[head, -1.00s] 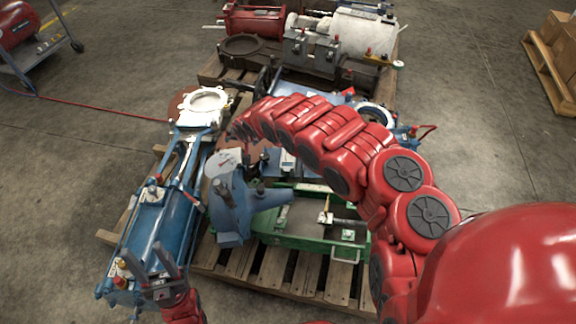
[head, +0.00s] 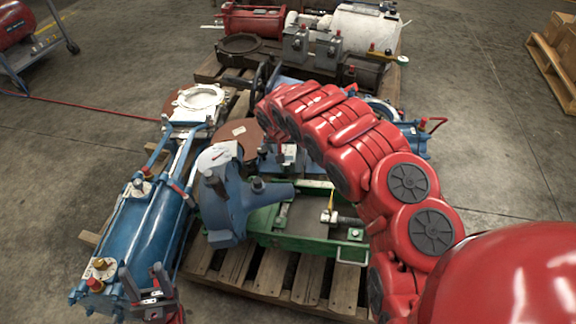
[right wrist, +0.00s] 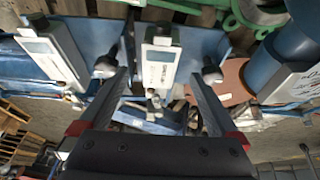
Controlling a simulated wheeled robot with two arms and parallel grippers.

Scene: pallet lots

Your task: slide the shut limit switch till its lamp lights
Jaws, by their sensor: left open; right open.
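In the right wrist view, two pale switch boxes with labels are mounted on blue plates: a left box (right wrist: 48,50) and a middle box (right wrist: 160,62). I cannot tell which is the shut limit switch, and I make out no lit lamp. A dark round knob (right wrist: 212,73) is right of the middle box; another (right wrist: 105,67) is left of it. My right gripper (right wrist: 160,80) is open, its fingers spread either side of the middle box's lower end; contact is unclear. In the head view it is hidden by my arm. My left gripper (head: 148,290) is open and empty.
A blue cylinder actuator (head: 140,240) lies at the left of the wooden pallet (head: 285,275). A blue-grey casting (head: 228,200) and a green frame (head: 300,243) are in the middle. Another pallet with machinery stands behind.

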